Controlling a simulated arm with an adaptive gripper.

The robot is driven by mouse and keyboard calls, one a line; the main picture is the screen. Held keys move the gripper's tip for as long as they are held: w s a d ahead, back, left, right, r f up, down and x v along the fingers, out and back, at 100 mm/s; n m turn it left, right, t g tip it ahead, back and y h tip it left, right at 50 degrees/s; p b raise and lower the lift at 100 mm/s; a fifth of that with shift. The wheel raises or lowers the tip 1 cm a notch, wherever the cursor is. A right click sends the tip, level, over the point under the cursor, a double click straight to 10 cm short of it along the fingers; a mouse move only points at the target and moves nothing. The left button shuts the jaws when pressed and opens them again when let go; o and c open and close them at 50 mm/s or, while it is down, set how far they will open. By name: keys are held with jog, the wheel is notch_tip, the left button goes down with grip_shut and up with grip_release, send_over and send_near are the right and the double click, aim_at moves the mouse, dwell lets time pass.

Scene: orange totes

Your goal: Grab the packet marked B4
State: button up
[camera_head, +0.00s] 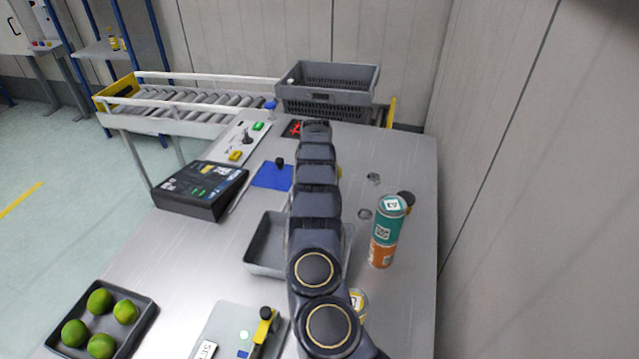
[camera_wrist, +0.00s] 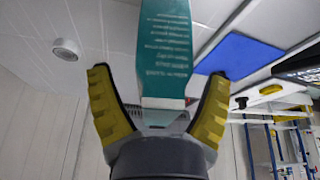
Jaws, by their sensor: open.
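In the wrist view, my gripper (camera_wrist: 158,77) has its two yellow fingers spread wide. A teal packet (camera_wrist: 166,45) with small white printed lines lies between them, with a gap on each side. Its far part runs out of the frame at the top, and no B4 mark shows on the visible face. In the head view my own arm hides the gripper and this packet. A blue mat is beside the packet in the wrist view (camera_wrist: 238,55), and it also shows in the head view (camera_head: 272,176).
In the head view, teal (camera_head: 387,222) and orange (camera_head: 381,252) cans stand stacked right of my arm. A grey tray (camera_head: 262,262) lies partly under the arm. A black device (camera_head: 200,190) is at left, a dark crate (camera_head: 325,82) at the back, and a wall along the right.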

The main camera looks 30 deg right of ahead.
jog(key=c, duration=1.2)
jog(key=shift+c, duration=0.2)
jog(key=shift+r, duration=0.1)
notch_tip(320, 180, up, 3)
jog(key=shift+a+r, duration=0.1)
jog(key=shift+r, duration=0.1)
jog(key=s+a+r, duration=0.5)
jog(key=s+r, duration=0.4)
jog(key=s, duration=0.3)
jog(key=shift+s+a+r, duration=0.2)
jog(key=shift+s+r, duration=0.05)
jog(key=shift+s, duration=0.15)
